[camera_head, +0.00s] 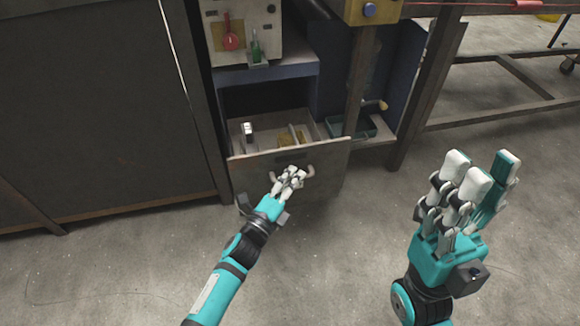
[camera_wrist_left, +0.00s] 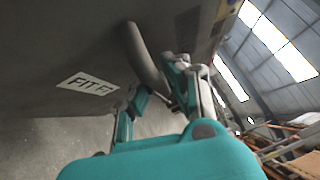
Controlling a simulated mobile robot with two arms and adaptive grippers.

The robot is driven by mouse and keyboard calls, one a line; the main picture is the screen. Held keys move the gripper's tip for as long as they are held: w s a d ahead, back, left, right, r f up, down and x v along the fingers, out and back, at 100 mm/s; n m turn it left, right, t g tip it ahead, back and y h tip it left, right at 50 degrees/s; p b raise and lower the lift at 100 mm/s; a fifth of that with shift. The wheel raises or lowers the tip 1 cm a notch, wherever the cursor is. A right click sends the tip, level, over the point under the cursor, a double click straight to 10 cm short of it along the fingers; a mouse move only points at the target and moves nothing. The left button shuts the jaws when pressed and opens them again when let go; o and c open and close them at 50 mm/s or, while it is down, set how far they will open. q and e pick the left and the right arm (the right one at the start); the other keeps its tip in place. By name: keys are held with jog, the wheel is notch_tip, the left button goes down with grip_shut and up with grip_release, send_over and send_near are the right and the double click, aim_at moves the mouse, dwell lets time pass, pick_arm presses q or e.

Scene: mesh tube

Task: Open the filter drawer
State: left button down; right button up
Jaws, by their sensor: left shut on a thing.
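The filter drawer (camera_head: 325,160) is pulled out of the cabinet, with its open top and some contents showing in the head view. My left gripper (camera_head: 289,181) is at the drawer's front and is shut on the handle (camera_head: 309,171). In the left wrist view the curved grey handle (camera_wrist_left: 146,58) runs between the fingers (camera_wrist_left: 158,95), and a label (camera_wrist_left: 87,84) shows on the drawer front, partly cut off by a finger. My right gripper (camera_head: 468,190) is raised at the right, fingers apart and empty, away from the drawer.
A machine panel with a red knob (camera_head: 230,38) and a small green bottle (camera_head: 256,48) are above the drawer. A green tray (camera_head: 362,126) sits on a shelf right of it. A dark cabinet (camera_head: 90,100) stands at the left. The floor in front is clear.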

pick_arm(q)
jog(key=shift+s+d+f, duration=0.1)
jog(key=shift+s+f, duration=0.05)
jog(key=shift+s, duration=0.4)
jog(key=shift+s+d+f, duration=0.1)
jog(key=shift+s+f, duration=0.05)
jog(key=shift+s, duration=0.4)
jog(key=c, duration=1.4)
grip_release()
jog(key=shift+o, duration=0.3)
jog(key=shift+r, duration=0.1)
jog(key=v, duration=1.2)
jog(key=shift+d+r, duration=0.1)
